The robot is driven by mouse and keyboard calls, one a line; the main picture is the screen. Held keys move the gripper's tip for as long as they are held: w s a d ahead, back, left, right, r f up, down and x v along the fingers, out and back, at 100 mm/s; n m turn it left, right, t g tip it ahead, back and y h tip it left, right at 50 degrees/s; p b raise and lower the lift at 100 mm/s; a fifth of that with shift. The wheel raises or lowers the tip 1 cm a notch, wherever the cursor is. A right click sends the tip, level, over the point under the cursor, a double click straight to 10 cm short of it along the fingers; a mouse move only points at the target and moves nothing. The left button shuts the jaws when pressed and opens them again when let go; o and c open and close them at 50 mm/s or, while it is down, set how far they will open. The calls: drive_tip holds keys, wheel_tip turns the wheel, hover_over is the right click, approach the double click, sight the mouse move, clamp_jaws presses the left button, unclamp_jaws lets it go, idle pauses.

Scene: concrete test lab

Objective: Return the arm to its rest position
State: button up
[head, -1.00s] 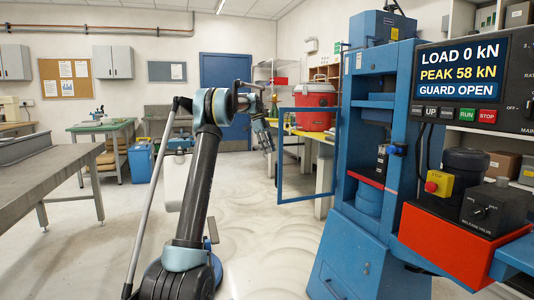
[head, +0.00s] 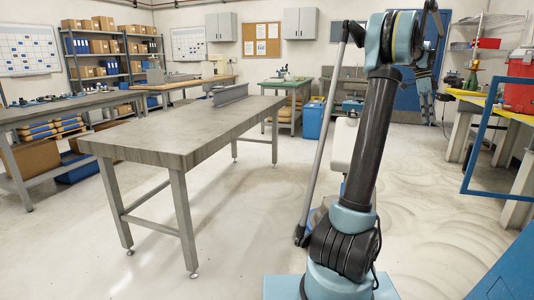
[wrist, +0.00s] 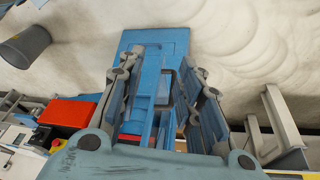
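My arm rises at the right of the head view, its upper part bent over toward the back right. My gripper (head: 425,98) hangs at the end of it, small and partly unclear, pointing down. In the wrist view my gripper (wrist: 158,78) shows two jointed blue-grey fingers standing well apart. Nothing is held between them. Through the gap I see the blue test machine (wrist: 160,42) below and beyond the fingers.
A blue guard frame (head: 478,150) and the machine's blue edge (head: 510,275) are close at right. A grey bin (wrist: 24,45) shows in the wrist view.

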drive_tip(key=s+a+f+n+t, duration=0.1)
drive_tip(key=s+a+n, duration=0.3)
drive_tip(key=a, duration=0.6)
drive_tip(key=s+a+f+n+t, duration=0.1)
drive_tip(key=s+a+f+n, duration=0.2)
drive_tip(key=a, duration=0.7)
drive_tip(key=s+a+n+t, duration=0.1)
drive_tip(key=s+a+n, duration=0.35)
drive_tip(key=a, duration=0.55)
drive_tip(key=s+a+f+n+t+y, duration=0.2)
drive_tip(key=s+a+f+n, duration=1.2)
drive_tip(key=s+a+f, duration=0.4)
wheel_tip(320, 180, down, 5)
drive_tip(key=shift+s+a+r, duration=0.1)
drive_tip(key=shift+s+a, duration=0.2)
drive_tip(key=shift+s, duration=0.95)
